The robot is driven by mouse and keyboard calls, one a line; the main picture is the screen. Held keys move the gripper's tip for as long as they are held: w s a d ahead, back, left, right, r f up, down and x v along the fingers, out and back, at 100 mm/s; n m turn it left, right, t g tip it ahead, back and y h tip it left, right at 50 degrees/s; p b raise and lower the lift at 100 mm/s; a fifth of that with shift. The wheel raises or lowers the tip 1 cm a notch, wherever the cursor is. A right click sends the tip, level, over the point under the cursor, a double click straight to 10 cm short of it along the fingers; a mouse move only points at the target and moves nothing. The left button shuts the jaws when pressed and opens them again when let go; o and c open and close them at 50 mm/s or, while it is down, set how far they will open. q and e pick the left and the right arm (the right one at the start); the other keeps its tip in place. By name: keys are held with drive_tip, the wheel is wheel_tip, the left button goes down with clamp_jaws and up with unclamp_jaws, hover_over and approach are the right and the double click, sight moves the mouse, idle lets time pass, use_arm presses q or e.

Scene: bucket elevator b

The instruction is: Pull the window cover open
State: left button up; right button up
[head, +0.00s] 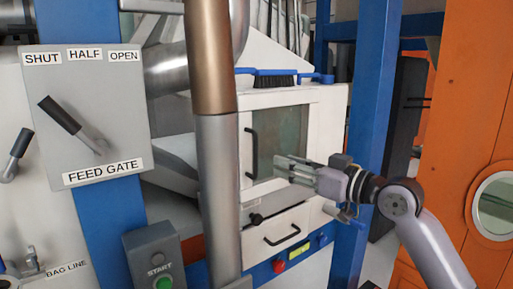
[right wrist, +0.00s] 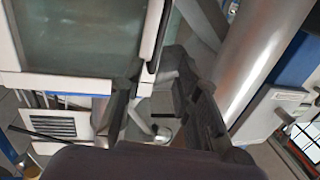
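The window cover (head: 282,130) is a pale framed panel with a greenish pane, and it looks shut. Its black vertical bar handle (head: 251,153) is on the left side of the frame. My right gripper (head: 281,168) is in front of the pane, to the right of the handle in the head view. In the right wrist view its fingers (right wrist: 160,105) are spread apart with nothing between them. The handle (right wrist: 158,40) shows ahead, above the gap between the fingers, and the cover's pane (right wrist: 75,35) fills the upper left. My left gripper is not in view.
A thick vertical pipe (head: 217,180) stands left of the cover. A blue post (head: 374,100) stands to its right. A drawer front with a black handle (head: 282,236) is below. A blue brush (head: 275,78) lies on top. The feed gate panel (head: 85,120) is at left.

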drive_tip(key=p, duration=0.3)
hover_over(256, 173)
drive_tip(key=shift+w, duration=0.3)
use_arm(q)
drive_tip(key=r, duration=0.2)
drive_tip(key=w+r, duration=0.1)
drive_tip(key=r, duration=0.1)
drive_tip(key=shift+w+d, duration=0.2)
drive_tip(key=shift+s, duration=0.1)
use_arm(e)
drive_tip(key=shift+c, duration=0.5)
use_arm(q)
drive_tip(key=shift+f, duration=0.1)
use_arm(e)
clamp_jaws()
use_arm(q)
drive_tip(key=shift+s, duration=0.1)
